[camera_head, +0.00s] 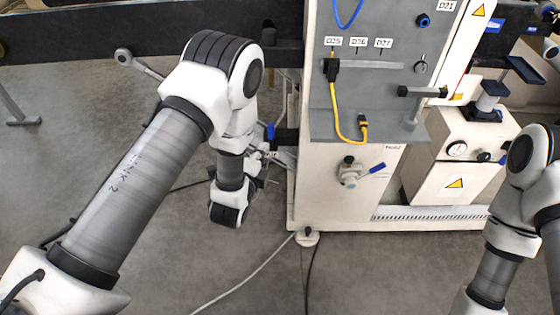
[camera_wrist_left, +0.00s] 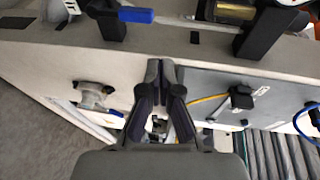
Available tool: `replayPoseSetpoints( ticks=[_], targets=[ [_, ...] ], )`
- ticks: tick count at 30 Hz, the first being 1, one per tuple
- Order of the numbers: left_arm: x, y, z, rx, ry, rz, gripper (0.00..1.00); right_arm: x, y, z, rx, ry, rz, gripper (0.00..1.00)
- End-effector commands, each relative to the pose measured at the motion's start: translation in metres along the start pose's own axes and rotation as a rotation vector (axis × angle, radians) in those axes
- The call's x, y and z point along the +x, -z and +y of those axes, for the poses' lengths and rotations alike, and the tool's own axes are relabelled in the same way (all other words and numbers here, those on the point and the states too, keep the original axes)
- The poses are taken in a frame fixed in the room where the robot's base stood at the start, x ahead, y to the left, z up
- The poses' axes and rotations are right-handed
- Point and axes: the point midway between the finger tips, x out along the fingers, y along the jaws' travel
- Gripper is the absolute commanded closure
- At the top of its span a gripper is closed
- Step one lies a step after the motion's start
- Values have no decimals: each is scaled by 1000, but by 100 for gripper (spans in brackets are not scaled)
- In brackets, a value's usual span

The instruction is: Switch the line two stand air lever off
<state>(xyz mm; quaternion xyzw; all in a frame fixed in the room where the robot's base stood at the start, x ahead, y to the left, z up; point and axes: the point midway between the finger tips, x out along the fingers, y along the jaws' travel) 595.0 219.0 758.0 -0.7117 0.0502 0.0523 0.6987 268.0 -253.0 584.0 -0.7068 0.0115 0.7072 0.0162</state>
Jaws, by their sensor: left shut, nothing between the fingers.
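A small metal valve (camera_head: 350,174) with a blue lever (camera_head: 377,168) sits low on the front of the pale cabinet, the lever sloping up to the right. The valve also shows in the left wrist view (camera_wrist_left: 93,96), its blue handle (camera_wrist_left: 116,113) left of my fingers. My left gripper (camera_head: 284,157) is beside the cabinet's left edge, left of the valve and apart from it. In the left wrist view its fingers (camera_wrist_left: 158,66) are shut and empty. The label near the valve is too small to read. My right gripper is out of view.
The cabinet's grey panel (camera_head: 390,105) carries a yellow cable (camera_head: 336,110) and tags D25, D26 and D27. Another blue handle (camera_wrist_left: 136,15) shows at the top of the wrist view. A white machine (camera_head: 450,165) stands right. Grey floor (camera_head: 380,275) is open in front, with loose cables.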

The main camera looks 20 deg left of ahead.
Motion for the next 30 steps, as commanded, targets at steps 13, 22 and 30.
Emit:
replayPoseSetpoints(
  ticks=[13,22,30],
  targets=[
    [40,30,58,24,147,60,100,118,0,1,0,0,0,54],
    [39,29,55,22,145,60,100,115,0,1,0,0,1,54],
    [67,31,51,21,148,59,100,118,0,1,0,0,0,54]
  ],
)
